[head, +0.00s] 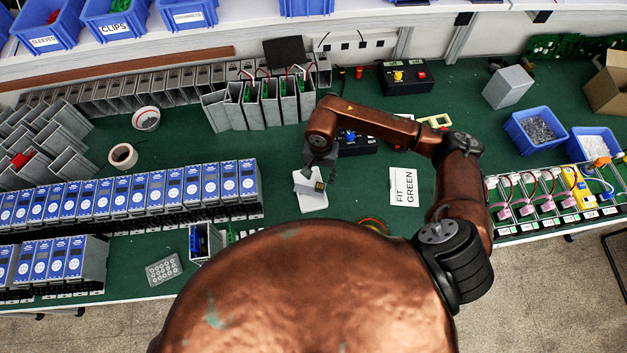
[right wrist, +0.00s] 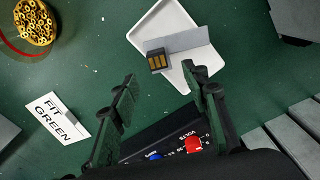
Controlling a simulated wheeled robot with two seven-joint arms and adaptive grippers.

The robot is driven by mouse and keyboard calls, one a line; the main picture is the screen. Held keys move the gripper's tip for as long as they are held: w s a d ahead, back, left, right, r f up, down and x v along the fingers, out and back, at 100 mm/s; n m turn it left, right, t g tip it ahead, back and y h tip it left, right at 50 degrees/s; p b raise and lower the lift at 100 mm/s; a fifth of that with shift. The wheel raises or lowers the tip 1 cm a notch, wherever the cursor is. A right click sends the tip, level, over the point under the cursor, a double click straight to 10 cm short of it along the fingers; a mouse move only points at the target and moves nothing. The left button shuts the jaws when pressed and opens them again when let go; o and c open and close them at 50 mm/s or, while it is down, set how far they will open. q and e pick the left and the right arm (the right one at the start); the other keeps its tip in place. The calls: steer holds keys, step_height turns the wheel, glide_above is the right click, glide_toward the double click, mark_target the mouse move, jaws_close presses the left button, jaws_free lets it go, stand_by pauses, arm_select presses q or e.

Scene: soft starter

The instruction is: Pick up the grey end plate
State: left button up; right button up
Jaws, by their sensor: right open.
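The white tray (right wrist: 160,22) lies beyond the fingertips. A flat grey strip (right wrist: 188,42) and a dark block with gold contacts (right wrist: 157,60) show at the tray. My left gripper is out of view.
A black control box with knobs (head: 352,141) stands just behind the tray; it also shows below the fingers in the right wrist view (right wrist: 165,135). A FIT GREEN card (head: 404,187) lies to the right. Rows of blue-fronted units (head: 130,195) fill the left.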

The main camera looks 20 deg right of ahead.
mark_target(320, 186)
steer(key=shift+s+f+p, duration=0.1)
steer(key=shift+f+p, duration=0.2)
steer(key=shift+f, duration=0.6)
steer(key=f, duration=0.1)
steer(key=f+p, duration=0.1)
steer(key=f, duration=0.2)
steer(key=shift+s+f+p, duration=0.2)
steer(key=shift+s+p, duration=0.1)
steer(key=shift+p, duration=0.05)
steer(key=shift+f, duration=0.25)
steer(key=shift+w, duration=0.1)
steer(key=shift+c, duration=0.4)
jaws_close()
